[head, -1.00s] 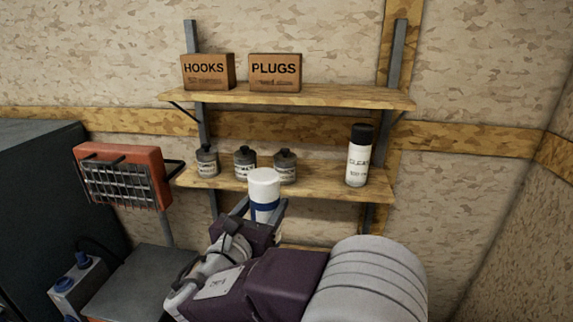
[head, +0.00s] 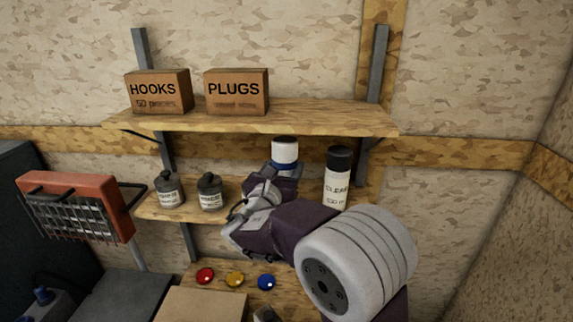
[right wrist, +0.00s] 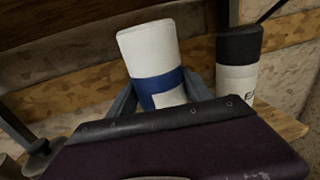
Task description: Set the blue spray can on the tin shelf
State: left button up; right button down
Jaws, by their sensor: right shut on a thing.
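The blue spray can (head: 285,153) is white-topped with a blue band. My right gripper (head: 284,176) is shut on it. The can also shows in the right wrist view (right wrist: 150,55), between the two fingers, its lower part hidden by the gripper. The tin shelf (head: 148,212) is the middle wooden shelf. Two grey tins, one at the left (head: 169,190) and one beside it (head: 210,192), stand on it. My right gripper is in front of or over this shelf; contact of the can with it cannot be seen. My left gripper is out of view.
A black-capped can (head: 337,178) stands on the tin shelf, just right of the held can; it also shows in the right wrist view (right wrist: 237,65). The upper shelf (head: 250,118) with two boxes is overhead. Red, yellow and blue round things (head: 235,279) lie lower down.

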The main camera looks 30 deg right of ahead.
jog(key=shift+w+d+r+p, duration=0.3)
jog(key=shift+w+d, duration=0.4)
jog(key=shift+w, duration=0.1)
jog(key=shift+r, duration=0.1)
jog(key=f, duration=0.1)
jog(key=f+p, duration=0.1)
jog(key=f, duration=0.1)
jog(key=shift+w+d+f+p, duration=0.25)
jog(key=shift+p, duration=0.15)
jog(key=shift+w+f, duration=0.15)
jog(key=shift+f, duration=0.1)
jog(key=shift+a, duration=0.1)
jog(key=shift+s+a+b, duration=0.1)
jog(key=shift+s+b, duration=0.2)
jog(key=shift+b, duration=0.1)
jog(key=c, duration=0.6)
grip_release()
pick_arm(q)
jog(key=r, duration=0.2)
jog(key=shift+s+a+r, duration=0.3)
pick_arm(e)
jog(key=shift+o, duration=0.8)
jog(key=shift+w+f, duration=0.1)
jog(key=shift+w, duration=0.05)
